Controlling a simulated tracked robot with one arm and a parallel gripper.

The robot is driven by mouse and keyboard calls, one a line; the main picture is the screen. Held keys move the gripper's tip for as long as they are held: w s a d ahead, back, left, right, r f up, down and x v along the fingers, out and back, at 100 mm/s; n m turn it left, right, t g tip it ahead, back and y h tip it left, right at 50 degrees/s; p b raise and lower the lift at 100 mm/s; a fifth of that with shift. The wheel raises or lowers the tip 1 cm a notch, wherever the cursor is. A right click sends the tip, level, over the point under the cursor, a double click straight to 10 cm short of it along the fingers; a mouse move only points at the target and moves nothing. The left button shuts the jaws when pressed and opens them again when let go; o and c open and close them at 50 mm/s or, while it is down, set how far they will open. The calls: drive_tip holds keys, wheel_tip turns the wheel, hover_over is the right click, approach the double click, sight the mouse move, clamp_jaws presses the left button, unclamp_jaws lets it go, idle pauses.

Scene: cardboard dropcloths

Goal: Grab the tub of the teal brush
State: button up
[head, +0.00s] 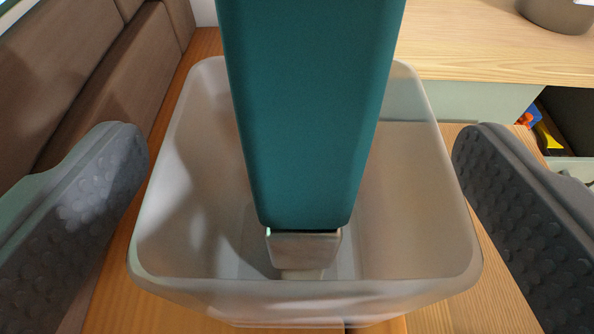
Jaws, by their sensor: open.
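A translucent whitish tub (410,287) with a rounded square rim stands on a wooden surface in the middle of the view. The teal brush (308,110) stands in it, its broad teal handle rising out of the top of the picture. A metal collar (303,249) joins the handle's lower end; the part below it is mostly hidden. My gripper (300,205) is open, with one grey dimpled finger on each side of the tub. A gap shows between each finger and the tub wall, so neither appears to touch it.
A brown padded bench back (85,85) runs along the left. A pale wooden counter (480,45) lies behind, with a grey round pot (558,12) on it. An open dark compartment (572,120) at right holds small blue, orange and yellow things.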

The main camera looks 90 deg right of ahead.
drive_tip(key=c, duration=1.1)
drive_tip(key=shift+c, duration=0.2)
drive_tip(key=shift+r, duration=0.1)
